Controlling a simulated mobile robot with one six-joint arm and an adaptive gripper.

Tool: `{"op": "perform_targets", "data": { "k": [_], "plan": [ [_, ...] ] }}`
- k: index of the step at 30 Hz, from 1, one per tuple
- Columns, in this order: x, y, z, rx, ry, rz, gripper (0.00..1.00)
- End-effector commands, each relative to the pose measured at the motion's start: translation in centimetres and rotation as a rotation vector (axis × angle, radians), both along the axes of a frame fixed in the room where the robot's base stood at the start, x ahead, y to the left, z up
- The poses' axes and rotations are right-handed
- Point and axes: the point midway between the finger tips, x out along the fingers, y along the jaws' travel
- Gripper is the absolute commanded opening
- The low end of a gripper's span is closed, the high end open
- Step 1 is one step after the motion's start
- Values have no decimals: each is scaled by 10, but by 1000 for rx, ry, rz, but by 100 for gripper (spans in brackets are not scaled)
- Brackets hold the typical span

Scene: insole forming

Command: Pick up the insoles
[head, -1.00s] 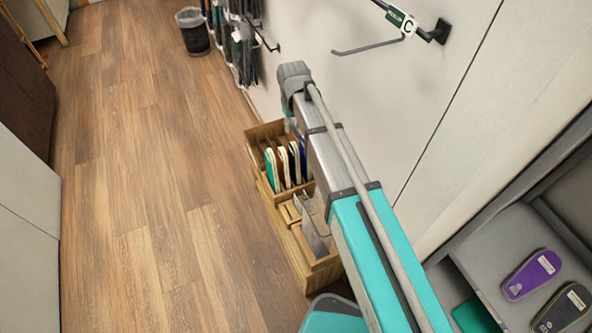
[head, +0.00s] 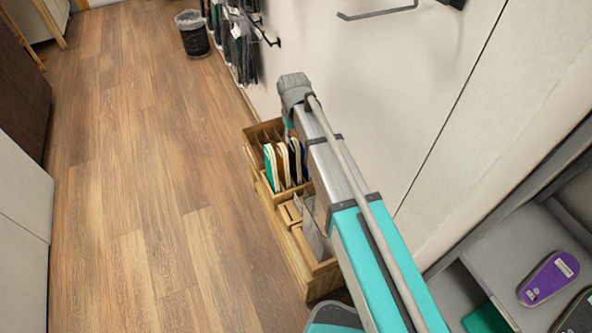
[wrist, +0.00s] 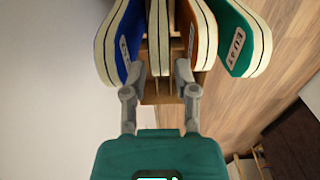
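Several insoles stand upright side by side in a wooden rack (head: 309,246) on the floor by the wall. In the head view a green insole (head: 271,168) is at the left and a brown one (head: 283,162) beside it, with darker ones further right, partly behind my arm. In the wrist view a blue insole (wrist: 116,42) is at the left, a pale-edged one (wrist: 158,38) is edge-on in the middle, and brown and green ones (wrist: 236,38) are at the right. My gripper (wrist: 160,72) is open, its fingers apart near the middle insole's lower end; contact is unclear.
A wall runs along the rack's right side, with a metal hook (head: 377,13) above. A grey shelf at the lower right holds a purple insole (head: 548,278). A bin (head: 192,34) and hanging goods (head: 240,45) are at the back. The wooden floor to the left is clear.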

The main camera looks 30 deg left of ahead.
Motion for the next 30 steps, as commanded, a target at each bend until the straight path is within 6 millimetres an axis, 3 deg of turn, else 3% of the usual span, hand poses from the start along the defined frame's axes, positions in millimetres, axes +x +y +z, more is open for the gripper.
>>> {"op": "perform_targets", "data": {
  "k": [17,30],
  "plan": [
    [0,-1,-5,0,0,-1,37],
    [-1,-2,-37,0,0,-2,37]
  ]
}}
